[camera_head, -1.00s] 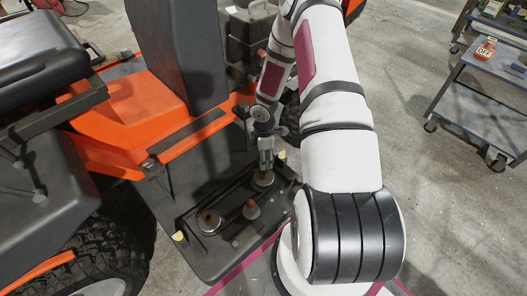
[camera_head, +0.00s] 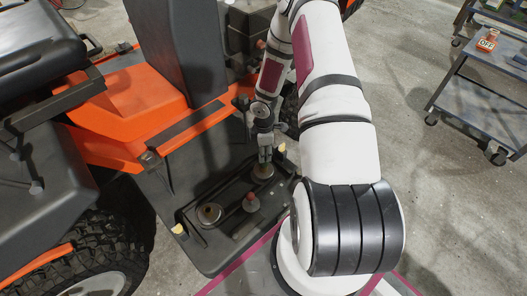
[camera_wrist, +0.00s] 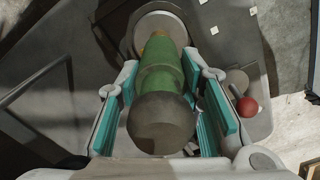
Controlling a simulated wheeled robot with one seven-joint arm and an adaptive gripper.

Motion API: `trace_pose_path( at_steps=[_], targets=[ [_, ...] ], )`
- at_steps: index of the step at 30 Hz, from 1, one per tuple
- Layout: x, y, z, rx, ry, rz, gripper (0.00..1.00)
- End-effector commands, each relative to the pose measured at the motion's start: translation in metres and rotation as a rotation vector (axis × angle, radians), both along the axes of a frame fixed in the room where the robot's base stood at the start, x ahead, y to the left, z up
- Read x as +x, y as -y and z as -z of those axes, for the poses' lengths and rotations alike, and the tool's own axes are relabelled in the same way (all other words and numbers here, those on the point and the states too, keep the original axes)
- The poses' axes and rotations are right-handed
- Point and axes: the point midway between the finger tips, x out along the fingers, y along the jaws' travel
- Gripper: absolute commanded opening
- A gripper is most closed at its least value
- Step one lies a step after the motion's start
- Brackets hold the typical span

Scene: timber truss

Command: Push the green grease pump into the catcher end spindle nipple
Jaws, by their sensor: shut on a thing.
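My gripper (camera_head: 265,155) is shut on the green grease pump (camera_wrist: 160,75), which sits between teal finger pads in the wrist view. The pump's dark round end faces the wrist camera. Its far end points at a round metal spindle disc (camera_wrist: 148,24), also visible below my gripper in the head view (camera_head: 262,172). The nipple is hidden behind the pump, so I cannot tell whether they touch. A second spindle disc (camera_head: 209,214) lies to the left on the same dark deck (camera_head: 215,258). The frames do not show which spindle is the catcher end one.
A red-topped knob (camera_head: 250,197) stands between the discs; its red ball (camera_wrist: 247,106) is right of my gripper in the wrist view. The orange mower body (camera_head: 135,110) and a dark upright panel (camera_head: 180,50) rise behind. A cart (camera_head: 485,85) stands far right.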

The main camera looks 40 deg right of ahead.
Motion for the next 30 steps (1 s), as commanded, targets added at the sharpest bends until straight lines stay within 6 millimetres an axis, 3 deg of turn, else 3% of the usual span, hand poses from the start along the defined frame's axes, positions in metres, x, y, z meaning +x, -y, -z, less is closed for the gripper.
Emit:
trace_pose_path(
  at_steps=[30],
  targets=[
    [0.000,0.000,-0.013,0.000,0.001,0.000,0.00]
  ],
)
